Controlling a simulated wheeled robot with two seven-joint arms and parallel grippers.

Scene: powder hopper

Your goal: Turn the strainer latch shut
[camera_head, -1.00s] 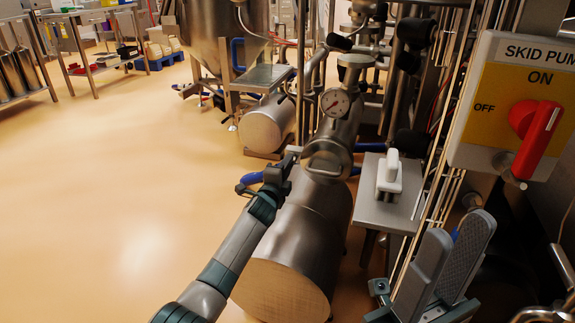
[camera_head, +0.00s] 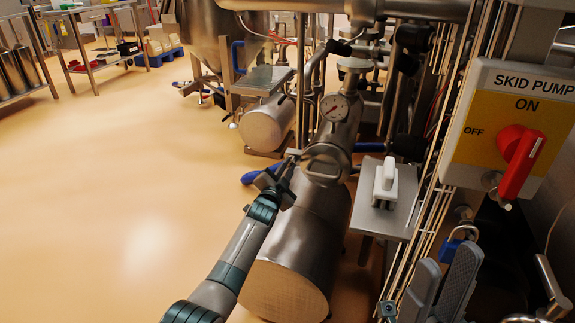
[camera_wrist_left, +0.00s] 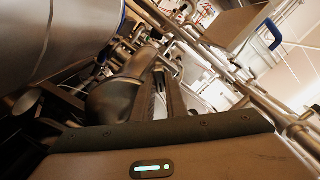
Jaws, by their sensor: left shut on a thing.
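The strainer (camera_head: 328,164) is a steel cylinder with a round end cover, sloping down toward me, in the middle of the head view. A pressure gauge (camera_head: 334,107) stands above it. My left gripper (camera_head: 291,163) is at the left edge of the cover, shut on what seems to be the strainer latch. The jaws hide most of the latch, so its exact angle cannot be told. The left wrist view shows the dark fingers (camera_wrist_left: 165,92) close together among steel pipework.
A large steel cylinder (camera_head: 300,240) lies just below the strainer. A blue handle (camera_head: 250,177) is left of my left gripper. A small plate (camera_head: 383,216) with a white-handled object (camera_head: 386,181) is to the right. The skid pump switch box (camera_head: 515,130) is above my right gripper.

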